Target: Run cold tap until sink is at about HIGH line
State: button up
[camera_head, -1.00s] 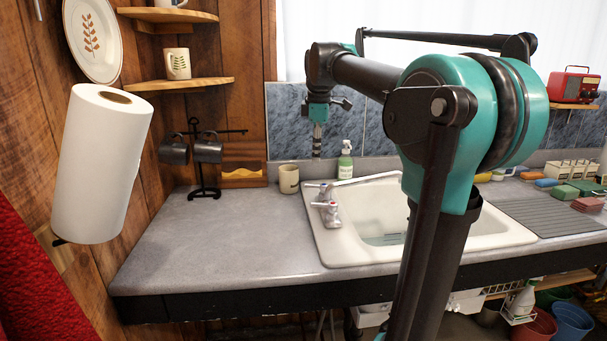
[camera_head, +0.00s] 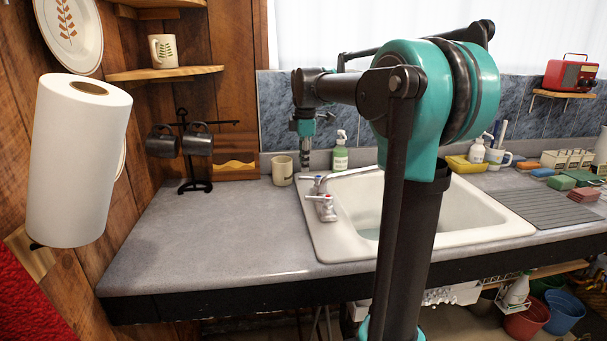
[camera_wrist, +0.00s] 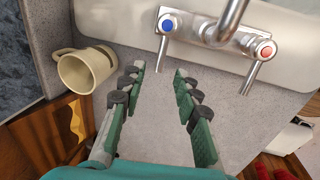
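The white sink (camera_head: 480,222) is set in the grey counter, and my arm hides much of its basin. A greenish patch, perhaps water, shows low in the basin; no HIGH line can be made out. The chrome faucet (camera_head: 326,200) stands at its left rim. In the wrist view the blue-marked cold tap (camera_wrist: 168,24) is ahead, its lever pointing towards me. My gripper (camera_wrist: 159,70) is open and empty, and the lever's end appears between its fingertips; the depth gap is unclear. In the head view my gripper (camera_head: 305,152) points down behind the faucet.
The red-marked hot tap (camera_wrist: 265,50) is right of the cold one. A beige mug (camera_wrist: 86,68) stands close to my left finger. A green soap bottle (camera_head: 340,155) is behind the sink, and a mug rack (camera_head: 190,150) stands left. The front left counter is clear.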

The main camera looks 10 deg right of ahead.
aim_at(304, 178)
jog(key=shift+w+f, duration=0.25)
jog(key=shift+f, duration=1.05)
jog(key=shift+w+f, duration=0.2)
jog(key=shift+f, duration=1.05)
jog(key=shift+c, duration=0.6)
grip_shut()
